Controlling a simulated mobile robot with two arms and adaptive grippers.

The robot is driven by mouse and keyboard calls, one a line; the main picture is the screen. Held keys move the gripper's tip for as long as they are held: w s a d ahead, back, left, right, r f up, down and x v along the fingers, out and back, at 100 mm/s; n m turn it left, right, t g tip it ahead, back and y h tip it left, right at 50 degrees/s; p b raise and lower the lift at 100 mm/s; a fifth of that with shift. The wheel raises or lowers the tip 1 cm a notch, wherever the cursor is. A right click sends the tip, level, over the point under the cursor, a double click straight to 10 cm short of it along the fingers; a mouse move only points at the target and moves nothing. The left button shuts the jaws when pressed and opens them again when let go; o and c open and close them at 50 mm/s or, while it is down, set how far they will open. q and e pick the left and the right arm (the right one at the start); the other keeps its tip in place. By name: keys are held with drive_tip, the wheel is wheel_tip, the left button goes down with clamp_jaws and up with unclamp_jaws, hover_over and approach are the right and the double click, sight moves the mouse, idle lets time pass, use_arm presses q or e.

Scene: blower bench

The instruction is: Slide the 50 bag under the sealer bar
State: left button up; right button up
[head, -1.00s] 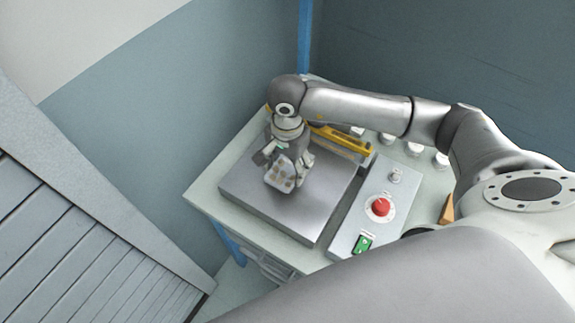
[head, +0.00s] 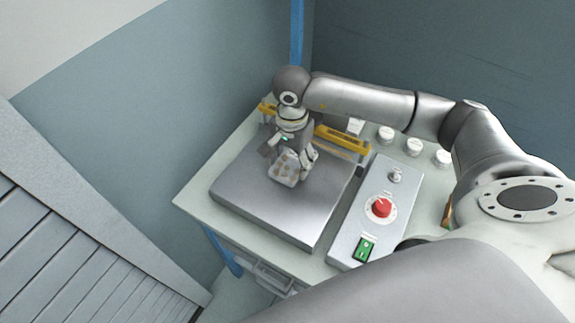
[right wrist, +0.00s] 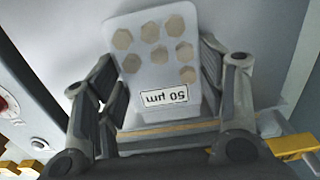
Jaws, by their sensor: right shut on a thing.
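The 50 bag (head: 285,168) is a small pale pouch with brown hexagons. In the right wrist view the bag (right wrist: 157,62) shows a label reading "50 µm", upside down. My right gripper (head: 291,156) is shut on the bag, with one finger on each side of it in the wrist view (right wrist: 158,92). It holds the bag over the grey plate, in front of the sealer bar (head: 343,140). The bar is yellow and dark and runs along the plate's back. My wrist hides the bar's middle. I cannot tell whether the bag touches the plate. My left gripper is out of view.
The grey plate (head: 245,200) lies on a pale bench (head: 190,197). A control box (head: 350,225) with a red knob (head: 381,207) and green switch (head: 364,250) stands to its right. Several white-topped jars (head: 413,146) stand behind. The front of the plate is clear.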

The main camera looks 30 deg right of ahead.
drive_tip(key=shift+w+d+b, duration=0.4)
drive_tip(key=shift+w+d, duration=0.05)
drive_tip(key=shift+d, duration=0.3)
drive_tip(key=shift+w+d+b, duration=0.3)
drive_tip(key=shift+d, duration=0.25)
drive_tip(key=shift+w+d+b, duration=0.25)
drive_tip(key=shift+w+d, duration=0.05)
drive_tip(key=shift+d, duration=0.2)
drive_tip(key=shift+f+b, duration=0.25)
drive_tip(key=shift+b, duration=0.1)
drive_tip(key=o, duration=1.2)
drive_tip(key=shift+o, duration=0.2)
drive_tip(key=shift+r, duration=0.15)
wheel_tip(320, 180, up, 12)
